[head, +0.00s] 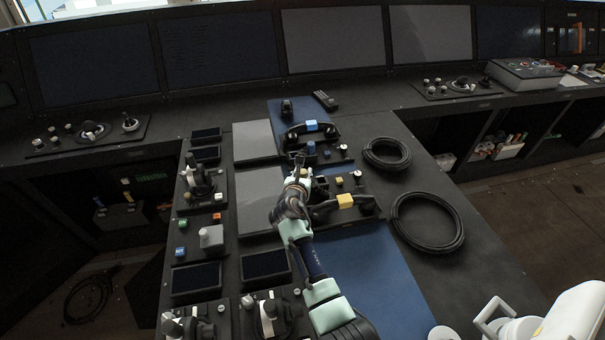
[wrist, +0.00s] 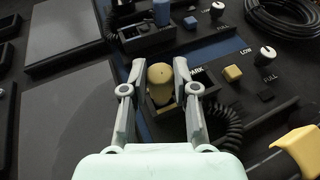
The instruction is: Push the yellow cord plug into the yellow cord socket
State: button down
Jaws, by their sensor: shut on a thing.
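The yellow cord plug (wrist: 160,76) is a stubby yellow cylinder between my fingertips in the wrist view. My gripper (wrist: 159,70) is shut on it, and in the head view my gripper (head: 300,163) is over the console's middle. A dark open-topped box (wrist: 158,110) lies below and around the plug in the picture. I cannot tell whether the plug is inside it or above it. The yellow socket cannot be clearly made out, and the plug's lower end is hidden.
A black coiled cord (wrist: 228,128) lies right of the gripper. A yellow handset (head: 345,201) is close on the right. A blue handset (head: 311,126) and blue plug (wrist: 161,12) are behind. Knobs and buttons stand right. Cable coils (head: 428,222) lie on the console's right side.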

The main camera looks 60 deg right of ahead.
jog(key=shift+f, duration=0.2)
jog(key=shift+f+b, duration=0.3)
jog(key=shift+f, duration=0.2)
jog(key=shift+f, duration=0.15)
jog(key=c, duration=0.8)
grip_release()
jog(key=shift+a, duration=0.1)
jog(key=shift+s+a+r, duration=0.1)
jog(key=shift+a+r, duration=0.2)
jog(key=shift+a, duration=0.05)
jog(key=v, duration=1.1)
